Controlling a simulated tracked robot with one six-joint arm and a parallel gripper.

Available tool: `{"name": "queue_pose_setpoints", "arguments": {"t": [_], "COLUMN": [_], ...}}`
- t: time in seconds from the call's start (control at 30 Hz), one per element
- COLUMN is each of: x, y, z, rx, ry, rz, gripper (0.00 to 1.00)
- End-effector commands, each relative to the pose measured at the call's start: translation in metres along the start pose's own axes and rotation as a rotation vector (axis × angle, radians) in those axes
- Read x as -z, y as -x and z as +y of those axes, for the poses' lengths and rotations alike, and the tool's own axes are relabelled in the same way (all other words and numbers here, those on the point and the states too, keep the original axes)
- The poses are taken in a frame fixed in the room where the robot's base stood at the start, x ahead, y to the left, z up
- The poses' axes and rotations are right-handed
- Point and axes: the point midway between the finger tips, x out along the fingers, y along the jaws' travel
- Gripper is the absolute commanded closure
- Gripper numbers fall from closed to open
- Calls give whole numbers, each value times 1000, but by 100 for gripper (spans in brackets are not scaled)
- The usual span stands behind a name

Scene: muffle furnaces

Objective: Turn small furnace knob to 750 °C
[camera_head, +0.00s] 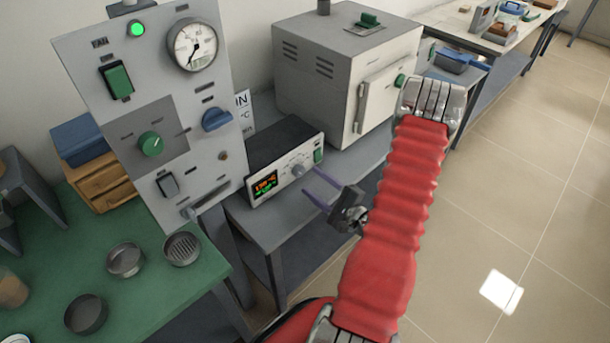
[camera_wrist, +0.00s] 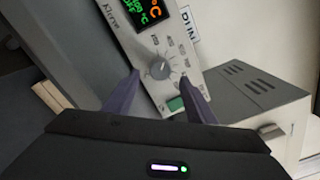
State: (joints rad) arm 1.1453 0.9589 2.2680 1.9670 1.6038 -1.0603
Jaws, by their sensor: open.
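The knob (camera_head: 298,170) is a small grey dial on the front panel of a controller box (camera_head: 285,139) with a dark top. In the wrist view the knob (camera_wrist: 158,68) has a pale pointer mark and printed labels around it. A display (camera_head: 264,186) with orange and green characters sits left of the knob; its digits are too small to read surely. My gripper (camera_head: 314,182) is open, its purple fingers pointing at the panel. In the wrist view the fingers flank the knob on both sides; I cannot tell whether they touch it.
A green switch (camera_head: 318,156) sits right of the knob. A light grey furnace (camera_head: 345,75) stands behind the box on the grey table. A tall control panel (camera_head: 155,110) with a gauge and switches stands close on the left. The floor to the right is clear.

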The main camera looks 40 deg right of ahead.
Motion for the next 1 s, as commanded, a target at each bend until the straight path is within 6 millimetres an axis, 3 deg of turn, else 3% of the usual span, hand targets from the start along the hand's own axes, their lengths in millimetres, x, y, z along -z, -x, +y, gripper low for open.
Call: {"name": "queue_pose_setpoints", "arguments": {"t": [0.4, 0.77, 1.0], "x": [-1, 0, 0], "y": [-46, -50, -50], "z": [1, 0, 0], "rx": [-1, 0, -1], "ry": [1, 0, 0], "rz": [-2, -1, -1], "gripper": [49, 49, 65]}}
